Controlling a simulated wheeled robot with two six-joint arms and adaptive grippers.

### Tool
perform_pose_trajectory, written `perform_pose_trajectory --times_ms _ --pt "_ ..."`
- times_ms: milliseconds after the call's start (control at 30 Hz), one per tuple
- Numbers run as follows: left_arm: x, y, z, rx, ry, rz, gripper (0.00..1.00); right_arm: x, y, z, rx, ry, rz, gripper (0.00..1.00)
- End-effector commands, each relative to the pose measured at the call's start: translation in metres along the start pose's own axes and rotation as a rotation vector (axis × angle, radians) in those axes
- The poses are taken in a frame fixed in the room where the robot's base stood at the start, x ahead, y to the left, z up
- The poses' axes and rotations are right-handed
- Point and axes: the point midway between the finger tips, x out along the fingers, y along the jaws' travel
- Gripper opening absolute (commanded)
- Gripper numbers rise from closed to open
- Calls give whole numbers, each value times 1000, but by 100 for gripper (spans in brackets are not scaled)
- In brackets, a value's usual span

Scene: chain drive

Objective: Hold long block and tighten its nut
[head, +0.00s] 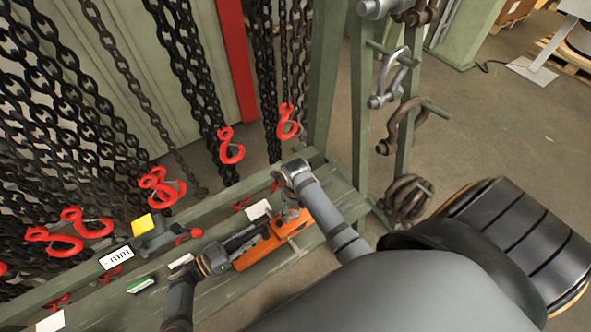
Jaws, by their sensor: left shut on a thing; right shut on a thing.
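The long block (258,254) is orange and lies along the green bench, to the right of the bench's middle. My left gripper (262,234) comes in from the left along the block and is shut on it near its back edge. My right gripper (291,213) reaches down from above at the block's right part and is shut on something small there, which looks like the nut. The nut itself is hidden by the fingers, so I cannot see how it sits.
Chains with red hooks (231,146) hang behind the bench (215,303). A yellow box (143,224), a small display (116,258) and a green-and-white item (141,285) are on the left. A white card (258,209) is behind the block. A rack with shackles (388,80) stands right.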

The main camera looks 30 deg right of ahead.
Motion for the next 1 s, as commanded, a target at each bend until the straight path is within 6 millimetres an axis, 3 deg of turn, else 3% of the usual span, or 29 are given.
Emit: perform_pose_trajectory --times_ms 567,600,700,767,1000 --pt "-2 2 5 -7 -12 -2 0 -2 -1 2 32 -5 -3 39" --pt "-2 2 5 -7 -12 -2 0 -2 -1 2 32 -5 -3 73" --pt "-2 2 5 -7 -11 -2 0 -2 -1 2 32 -4 -2 87" --pt "-2 2 5 -7 -11 -1 0 -1 -1 1 32 -3 -2 93" --pt "-1 2 5 -6 -9 0 0 0 0 1 32 -2 -1 93"
